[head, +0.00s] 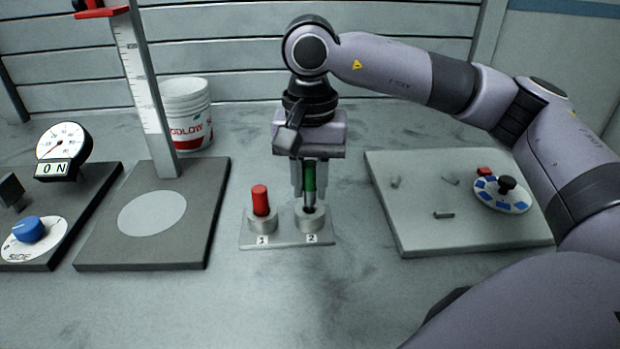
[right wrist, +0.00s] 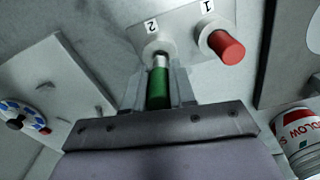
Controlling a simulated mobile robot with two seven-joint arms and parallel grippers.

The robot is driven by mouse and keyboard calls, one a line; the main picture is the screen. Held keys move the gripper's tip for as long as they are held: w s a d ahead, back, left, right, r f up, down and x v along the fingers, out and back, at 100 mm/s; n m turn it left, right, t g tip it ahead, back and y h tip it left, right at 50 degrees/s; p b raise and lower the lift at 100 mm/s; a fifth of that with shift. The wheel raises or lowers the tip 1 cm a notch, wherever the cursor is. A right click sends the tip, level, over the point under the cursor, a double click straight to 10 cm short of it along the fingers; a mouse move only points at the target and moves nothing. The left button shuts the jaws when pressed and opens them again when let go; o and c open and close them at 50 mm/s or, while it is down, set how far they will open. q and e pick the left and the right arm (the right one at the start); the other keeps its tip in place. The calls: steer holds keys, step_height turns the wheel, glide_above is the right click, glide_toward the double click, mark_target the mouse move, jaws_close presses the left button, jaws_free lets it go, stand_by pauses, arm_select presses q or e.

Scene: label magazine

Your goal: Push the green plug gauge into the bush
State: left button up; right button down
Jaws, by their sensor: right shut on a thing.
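The green plug gauge (head: 309,178) has a green handle and a bare metal lower end. It stands upright between the fingers of my right gripper (head: 303,190), which is shut on it. Its metal end reaches the mouth of the bush marked 2 (head: 312,219); how deep it sits is hard to tell. In the right wrist view the green handle (right wrist: 158,92) lies between the fingers and the metal end meets bush 2 (right wrist: 158,47). A red plug (head: 260,200) stands in the bush marked 1 (head: 262,221). My left gripper is not in view.
Both bushes share a small grey plate (head: 287,240). At left stand a dark base with a height scale (head: 145,90) and a dial gauge (head: 62,142). At right a pale board (head: 420,220) carries small pins and a blue-and-white wheel (head: 503,196). A white bucket (head: 187,110) stands behind.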

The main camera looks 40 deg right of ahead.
mark_target(309, 164)
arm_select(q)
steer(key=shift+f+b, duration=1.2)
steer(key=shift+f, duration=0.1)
arm_select(e)
steer(key=shift+f, duration=1.4)
steer(key=c, duration=0.8)
jaws_free()
steer(key=shift+c, duration=0.2)
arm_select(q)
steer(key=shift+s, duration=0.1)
arm_select(e)
steer(key=shift+r, duration=0.1)
step_height(309, 164, up, 6)
steer(key=shift+r, duration=0.55)
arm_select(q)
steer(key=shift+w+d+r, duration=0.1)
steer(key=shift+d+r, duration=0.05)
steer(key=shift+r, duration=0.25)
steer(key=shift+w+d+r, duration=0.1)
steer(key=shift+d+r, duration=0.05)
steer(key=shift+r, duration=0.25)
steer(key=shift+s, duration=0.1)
arm_select(e)
steer(key=shift+s, duration=0.1)
